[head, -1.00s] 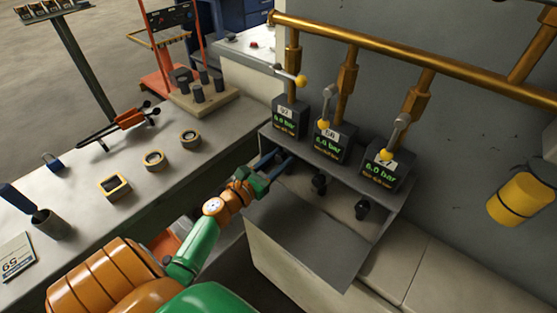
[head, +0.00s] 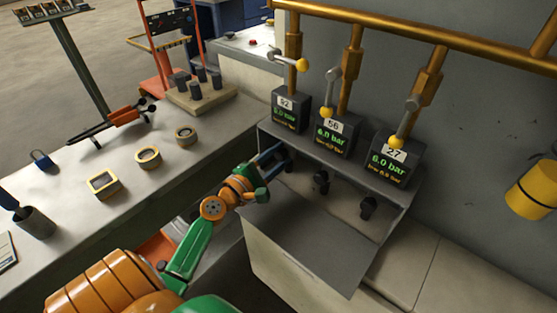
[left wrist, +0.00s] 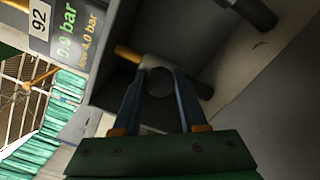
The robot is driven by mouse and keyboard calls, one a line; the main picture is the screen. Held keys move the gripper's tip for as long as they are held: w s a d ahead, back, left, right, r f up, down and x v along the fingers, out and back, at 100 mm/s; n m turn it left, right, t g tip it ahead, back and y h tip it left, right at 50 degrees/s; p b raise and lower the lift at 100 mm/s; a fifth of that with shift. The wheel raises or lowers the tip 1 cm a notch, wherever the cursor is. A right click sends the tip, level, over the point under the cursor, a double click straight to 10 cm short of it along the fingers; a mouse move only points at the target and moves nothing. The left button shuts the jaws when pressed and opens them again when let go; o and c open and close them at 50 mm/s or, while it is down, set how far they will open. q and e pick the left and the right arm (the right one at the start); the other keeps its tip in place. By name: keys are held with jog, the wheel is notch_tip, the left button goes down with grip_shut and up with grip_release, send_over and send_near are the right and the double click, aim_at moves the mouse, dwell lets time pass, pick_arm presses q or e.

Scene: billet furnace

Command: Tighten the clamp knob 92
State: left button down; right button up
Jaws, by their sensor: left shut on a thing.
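My left gripper (head: 275,158) reaches under the box labelled 92 (head: 286,108) on the dark shelf unit in the head view. In the left wrist view its two blue fingers (left wrist: 158,78) are shut on a round dark clamp knob (left wrist: 160,84), with one finger on each side. The knob sits in the open compartment below the box labelled 92 (left wrist: 42,22), whose green display reads in bar. In the head view the fingers mostly hide this knob. My right gripper is in neither view.
Two more black knobs (head: 320,181) and (head: 367,207) stand to the right under the boxes labelled 56 (head: 334,137) and 27 (head: 392,162). Yellow-tipped levers and a brass pipe (head: 430,38) are above. A bench (head: 70,215) with gauges lies left.

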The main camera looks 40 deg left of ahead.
pick_arm(q)
jog(key=m+b, duration=0.1)
jog(key=m, duration=0.2)
jog(key=shift+f, duration=0.1)
jog(key=shift+m+b, duration=0.5)
jog(key=shift+m, duration=1.1)
jog(key=shift+c, duration=2.2)
grip_release()
jog(key=s, duration=0.2)
jog(key=s+b, duration=0.1)
jog(key=s, duration=0.1)
jog(key=s+b, duration=0.1)
jog(key=s, duration=0.1)
jog(key=shift+s+a+f, duration=0.1)
jog(key=shift+s+a, duration=0.2)
jog(key=shift+s, duration=0.2)
